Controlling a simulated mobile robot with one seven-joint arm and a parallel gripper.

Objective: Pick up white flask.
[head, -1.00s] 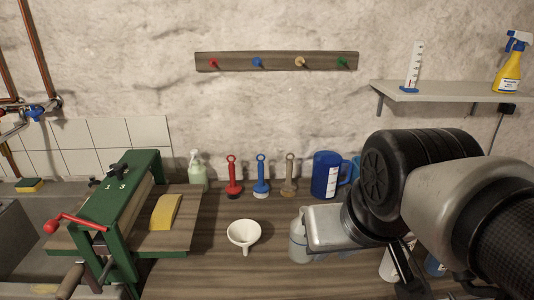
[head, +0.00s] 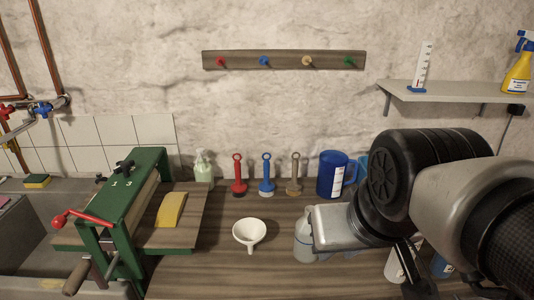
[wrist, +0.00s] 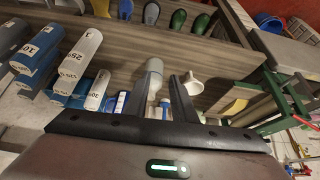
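A pale whitish bottle, which looks like the white flask (head: 303,240), stands on the wooden worktop in the head view, partly hidden behind my gripper's silver body. In the wrist view a pale rounded top (wrist: 155,67) shows at the fingertips, probably the same flask. My gripper (wrist: 162,78) is open, with a gap between its two dark fingers. The left finger overlaps the pale shape, and I cannot tell whether it touches. The fingers are hidden in the head view.
A white funnel (head: 249,233) sits left of the flask. A blue mug (head: 331,174) and red, blue and tan tools stand behind. A green clamp (head: 137,200) is at left. Another white container (head: 398,264) is partly hidden under my arm. Labelled cylinders (wrist: 80,55) crowd the wrist view's left.

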